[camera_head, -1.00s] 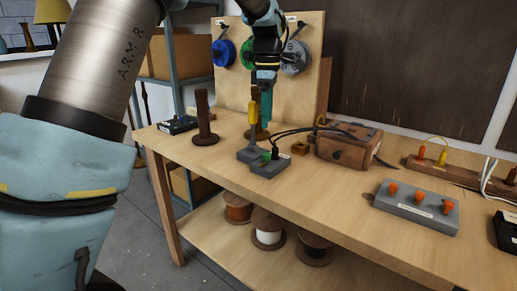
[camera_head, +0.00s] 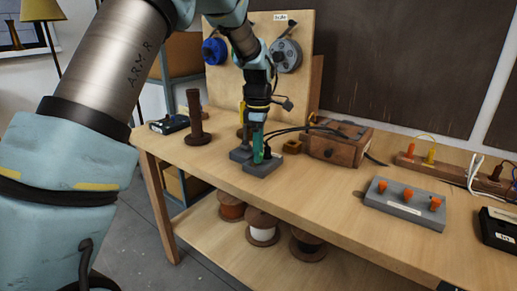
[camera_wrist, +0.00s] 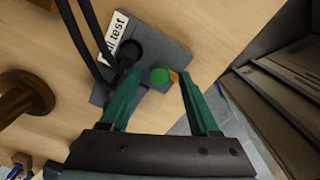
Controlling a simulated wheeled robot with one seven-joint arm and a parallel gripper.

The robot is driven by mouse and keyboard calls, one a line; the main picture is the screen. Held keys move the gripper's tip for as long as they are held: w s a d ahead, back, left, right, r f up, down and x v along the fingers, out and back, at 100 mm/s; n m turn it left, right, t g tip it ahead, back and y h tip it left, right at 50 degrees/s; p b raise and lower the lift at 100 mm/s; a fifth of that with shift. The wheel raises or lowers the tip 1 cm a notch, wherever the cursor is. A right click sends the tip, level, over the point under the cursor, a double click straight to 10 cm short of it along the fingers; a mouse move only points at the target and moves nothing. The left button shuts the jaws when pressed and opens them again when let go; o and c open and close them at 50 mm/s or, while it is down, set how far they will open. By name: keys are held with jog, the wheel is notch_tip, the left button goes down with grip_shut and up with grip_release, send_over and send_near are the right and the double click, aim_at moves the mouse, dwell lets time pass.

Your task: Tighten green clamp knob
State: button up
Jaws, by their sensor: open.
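The green clamp knob (camera_wrist: 160,75) sits on a grey block (camera_wrist: 166,45) with a white label. In the wrist view it lies between the fingertips of my gripper (camera_wrist: 161,78), with a visible space on the right; contact on the left is unclear. In the head view my gripper (camera_head: 259,151) points down at the grey block (camera_head: 264,170) near the table's front edge, and its teal fingers hide the knob. My gripper is open.
Black cables (camera_wrist: 88,38) run into a black plug beside the knob. A wooden box (camera_head: 337,145) stands to the right, a brown spindle (camera_head: 196,118) to the left. A grey block with orange knobs (camera_head: 405,203) lies farther right. Bare tabletop lies between.

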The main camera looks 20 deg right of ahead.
jog(key=shift+c, duration=0.2)
grip_shut()
